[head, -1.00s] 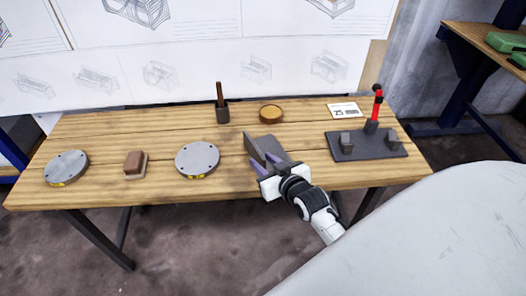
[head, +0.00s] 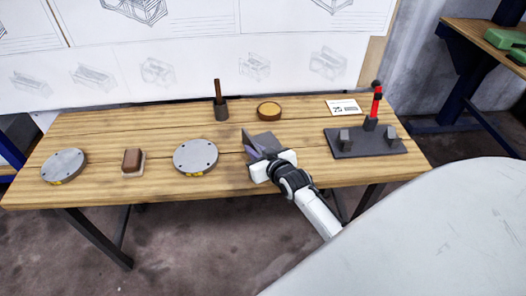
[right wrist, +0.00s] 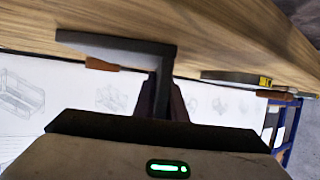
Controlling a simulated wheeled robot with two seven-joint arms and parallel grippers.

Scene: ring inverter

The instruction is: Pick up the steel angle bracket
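The steel angle bracket (head: 267,140) is a dark grey L-shaped piece on the wooden table, right of the middle disc. One plate lies flat and the other stands up. In the right wrist view the bracket (right wrist: 115,45) appears with the table at the top of the picture. My right gripper (head: 258,152) reaches it from the front right. Its purplish fingers (right wrist: 163,100) lie close against both sides of the upright plate and look shut on it. The bracket appears still at table level. My left gripper is not in view.
A grey disc (head: 195,156) lies left of the bracket, with a brown block (head: 133,160) and another disc (head: 63,166) farther left. A dark fixture (head: 365,142) with a red lever stands right.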

